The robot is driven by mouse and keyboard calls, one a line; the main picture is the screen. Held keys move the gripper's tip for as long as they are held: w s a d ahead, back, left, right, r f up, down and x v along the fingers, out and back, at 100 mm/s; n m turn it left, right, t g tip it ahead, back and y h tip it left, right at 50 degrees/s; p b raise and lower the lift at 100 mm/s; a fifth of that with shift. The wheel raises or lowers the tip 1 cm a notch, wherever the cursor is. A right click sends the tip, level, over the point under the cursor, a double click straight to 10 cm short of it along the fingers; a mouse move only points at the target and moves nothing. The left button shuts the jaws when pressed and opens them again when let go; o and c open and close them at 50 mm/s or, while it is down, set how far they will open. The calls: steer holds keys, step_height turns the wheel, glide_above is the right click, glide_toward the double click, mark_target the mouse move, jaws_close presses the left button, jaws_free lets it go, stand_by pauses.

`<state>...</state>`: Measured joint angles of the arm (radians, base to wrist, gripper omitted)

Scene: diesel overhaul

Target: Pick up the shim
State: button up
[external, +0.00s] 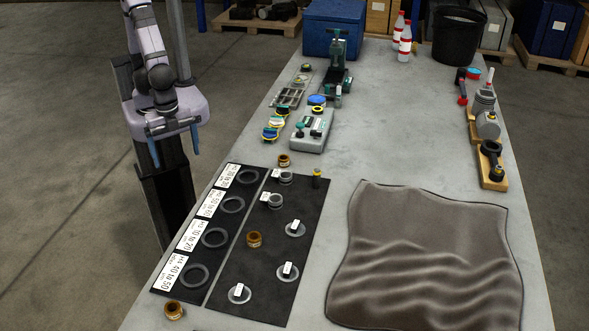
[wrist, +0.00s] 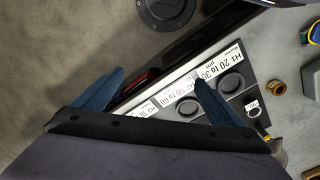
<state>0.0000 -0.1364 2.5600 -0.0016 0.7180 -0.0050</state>
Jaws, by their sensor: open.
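Several silver ring-shaped pieces with white tags, which look like the shims, lie on the black mat (external: 262,262). One tagged ring is at the mat's front (external: 239,300), one at its right (external: 295,234), and others stand near its back (external: 275,204). I cannot tell which one the task means. The left strip has dark circles beside labels such as 10 to 20 (external: 195,229). My gripper (external: 174,147) is open and empty, off the table's left edge and apart from the rings. In the wrist view my gripper's blue fingers (wrist: 160,78) spread over the labels; a white tag (wrist: 252,107) shows at right.
Brass bushings stand near the mat's back (external: 284,160), on it (external: 254,240) and at its front-left corner (external: 174,310). A brown cloth (external: 425,260) covers the right front. A grey-green box (external: 312,132) and a green tool (external: 337,75) stand farther back. The table's middle is clear.

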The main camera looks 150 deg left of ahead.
mark_target(288, 267)
steer(key=c, duration=1.3)
